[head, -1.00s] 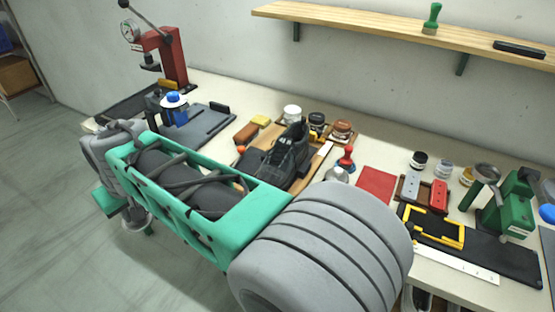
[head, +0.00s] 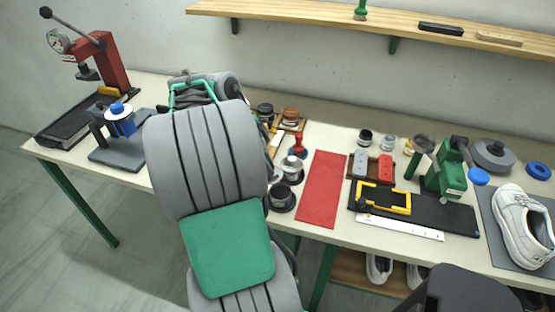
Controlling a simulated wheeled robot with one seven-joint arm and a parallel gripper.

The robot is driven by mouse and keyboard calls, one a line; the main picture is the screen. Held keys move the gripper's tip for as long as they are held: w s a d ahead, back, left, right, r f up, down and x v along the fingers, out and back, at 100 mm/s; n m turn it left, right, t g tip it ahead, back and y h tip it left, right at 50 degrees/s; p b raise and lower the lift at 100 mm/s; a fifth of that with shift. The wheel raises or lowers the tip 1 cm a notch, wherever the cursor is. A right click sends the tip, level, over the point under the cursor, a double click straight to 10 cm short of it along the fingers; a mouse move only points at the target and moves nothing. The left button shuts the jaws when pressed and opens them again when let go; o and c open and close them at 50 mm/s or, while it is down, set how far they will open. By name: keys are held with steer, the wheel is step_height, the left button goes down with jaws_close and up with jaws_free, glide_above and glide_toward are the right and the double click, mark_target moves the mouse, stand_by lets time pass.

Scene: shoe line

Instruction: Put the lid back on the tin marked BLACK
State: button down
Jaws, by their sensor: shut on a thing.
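My arm stands across the left middle of the head view, and my gripper is hidden behind it. A tin with a dark top (head: 265,109) and a tin with a brown top (head: 290,114) stand at the back of the bench, just right of my arm. Closer to the front edge are two round silver-and-dark items (head: 292,171) (head: 281,196), partly beside my arm. No marking can be read on any tin, so I cannot tell which is BLACK. I cannot make out the lid.
A red press (head: 108,65) stands far left.

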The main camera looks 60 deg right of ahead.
mark_target(279, 174)
steer(key=s+m, duration=0.1)
steer(key=s+d+m+y, duration=0.1)
steer(key=s, duration=0.1)
steer(key=shift+s+r, duration=0.1)
steer(key=shift+s+m, duration=0.1)
steer(key=shift+m, duration=0.2)
step_height(279, 174, down, 6)
steer(key=b, duration=0.5)
steer(key=shift+a+f+b, duration=0.1)
steer(key=shift+f+b, duration=0.15)
steer(key=shift+b, duration=0.05)
steer(key=shift+w, duration=0.2)
steer(key=shift+f+b, duration=0.15)
steer(key=shift+b, duration=0.25)
stand_by(0.9)
steer(key=c, duration=1.2)
jaws_free()
steer(key=shift+o, duration=0.4)
